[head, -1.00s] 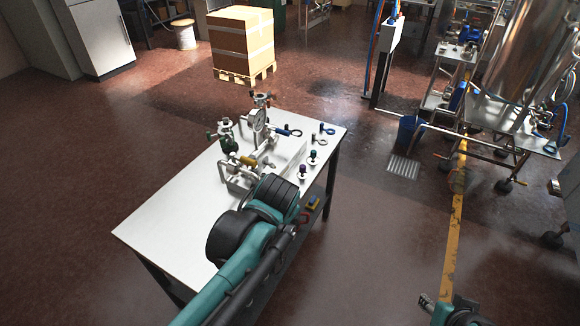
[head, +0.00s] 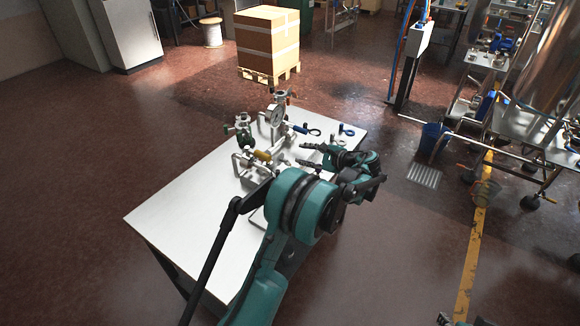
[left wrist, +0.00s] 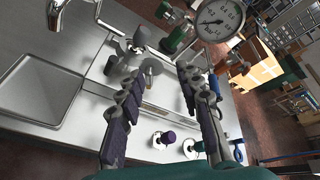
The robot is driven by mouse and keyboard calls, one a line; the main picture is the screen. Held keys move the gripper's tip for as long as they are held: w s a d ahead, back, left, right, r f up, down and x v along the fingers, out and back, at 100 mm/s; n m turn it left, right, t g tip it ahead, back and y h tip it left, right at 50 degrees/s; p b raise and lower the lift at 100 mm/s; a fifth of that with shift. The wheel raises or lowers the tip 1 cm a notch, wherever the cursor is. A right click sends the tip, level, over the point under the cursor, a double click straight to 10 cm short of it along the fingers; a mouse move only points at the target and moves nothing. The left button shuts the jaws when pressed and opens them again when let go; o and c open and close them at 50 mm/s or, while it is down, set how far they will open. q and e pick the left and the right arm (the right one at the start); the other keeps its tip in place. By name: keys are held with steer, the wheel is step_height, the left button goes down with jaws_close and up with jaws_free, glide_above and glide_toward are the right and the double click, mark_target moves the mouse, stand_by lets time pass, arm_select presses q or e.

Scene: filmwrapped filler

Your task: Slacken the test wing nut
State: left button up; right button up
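My left gripper (head: 309,155) reaches over the right side of the white table, its fingers pointing left toward the pipe fittings. In the left wrist view the left gripper (left wrist: 160,82) is open and nothing is between its fingers. A grey wing-shaped part (left wrist: 137,48), which looks like the wing nut, sits just beyond the fingertips, apart from them. In the head view I cannot make it out among the fittings. A pressure gauge (head: 277,116) stands on the pipework and also shows in the left wrist view (left wrist: 218,20). Only a sliver of my right gripper (head: 444,319) shows at the bottom edge.
The table (head: 165,215) is clear at its near left. A boxed pallet (head: 268,42) stands behind the table.

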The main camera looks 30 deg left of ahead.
mark_target(289, 163)
arm_select(q)
step_height(289, 163, down, 10)
steer(key=w+m+g+y+b, duration=0.1)
steer(key=w+m+g+y, duration=0.15)
steer(key=y, duration=0.25)
steer(key=shift+n+t, duration=0.35)
steer(key=shift+t, duration=0.1)
steer(key=a, duration=0.2)
steer(key=a+b, duration=0.1)
steer(key=a, duration=0.1)
steer(key=a+b, duration=0.1)
steer(key=a, duration=0.2)
steer(key=shift+w+a+f, duration=0.1)
steer(key=shift+w+f, duration=0.1)
steer(key=shift+w, duration=0.15)
steer(key=shift+a+r+b, duration=0.1)
steer(key=shift+a+b, duration=0.2)
steer(key=shift+a, duration=0.1)
jaws_close()
